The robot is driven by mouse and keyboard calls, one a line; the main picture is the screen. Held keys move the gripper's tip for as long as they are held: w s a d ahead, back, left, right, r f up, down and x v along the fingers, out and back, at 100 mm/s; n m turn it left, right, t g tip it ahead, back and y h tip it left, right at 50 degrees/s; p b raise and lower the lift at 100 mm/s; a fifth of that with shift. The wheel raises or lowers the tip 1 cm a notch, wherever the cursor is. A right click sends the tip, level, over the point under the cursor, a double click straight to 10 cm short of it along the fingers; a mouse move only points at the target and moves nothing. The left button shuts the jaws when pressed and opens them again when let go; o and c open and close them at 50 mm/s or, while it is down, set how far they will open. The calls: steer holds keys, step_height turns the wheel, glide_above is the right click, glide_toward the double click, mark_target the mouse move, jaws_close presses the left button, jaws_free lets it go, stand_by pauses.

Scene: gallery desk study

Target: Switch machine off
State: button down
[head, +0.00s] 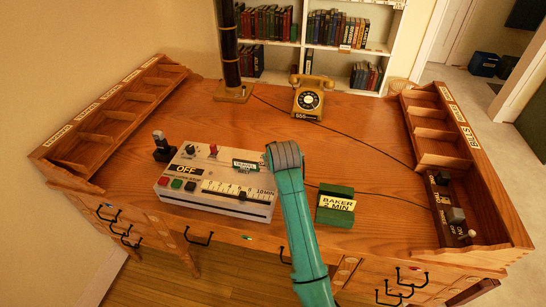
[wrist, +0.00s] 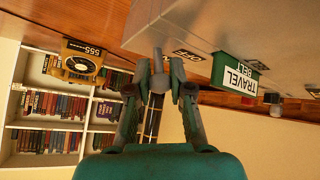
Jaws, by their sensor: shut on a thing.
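The machine (head: 215,208) is a pale grey box at the left of the desk. My arm hides the fingertips in the head view.
A green BAKER 2 MIN block (head: 335,205) stands right of my arm. A yellow telephone (head: 309,98) and a dark column (head: 231,50) stand at the back. Wooden compartment racks line both sides; the right one (head: 432,135) holds small controls.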

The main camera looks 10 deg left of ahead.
steer(key=c, duration=1)
jaws_free()
steer(key=shift+s, duration=0.1)
steer(key=v, duration=1.2)
steer(key=shift+f, duration=0.1)
